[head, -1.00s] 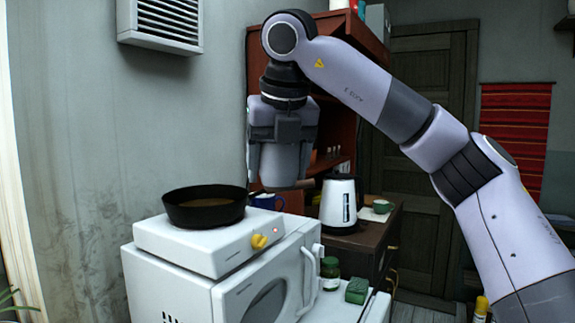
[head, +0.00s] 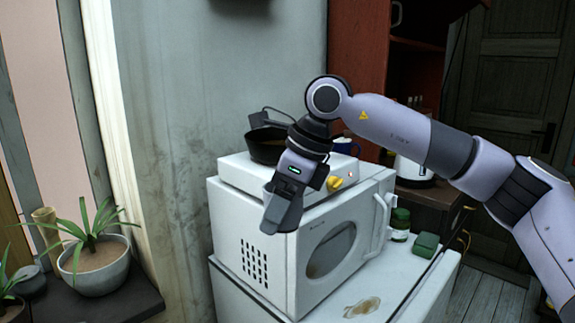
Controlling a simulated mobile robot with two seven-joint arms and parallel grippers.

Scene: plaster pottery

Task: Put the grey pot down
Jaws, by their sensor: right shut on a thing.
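My right gripper (head: 281,218) hangs in front of the microwave's upper left corner, tilted downward. A small dark grey rounded pot (head: 32,281) stands on the ledge at the far left, partly cut off by plant leaves. A black pan (head: 262,149) with brown contents sits on the white hot plate (head: 236,172), partly hidden behind my right wrist. My left gripper is not in view.
The microwave (head: 258,260) stands on a white surface (head: 410,285) with a stain at its front. A green jar (head: 400,223) and green sponge (head: 426,245) are to its right. A potted plant (head: 95,268) is on the dark ledge (head: 125,298). A kettle (head: 412,172) stands behind.

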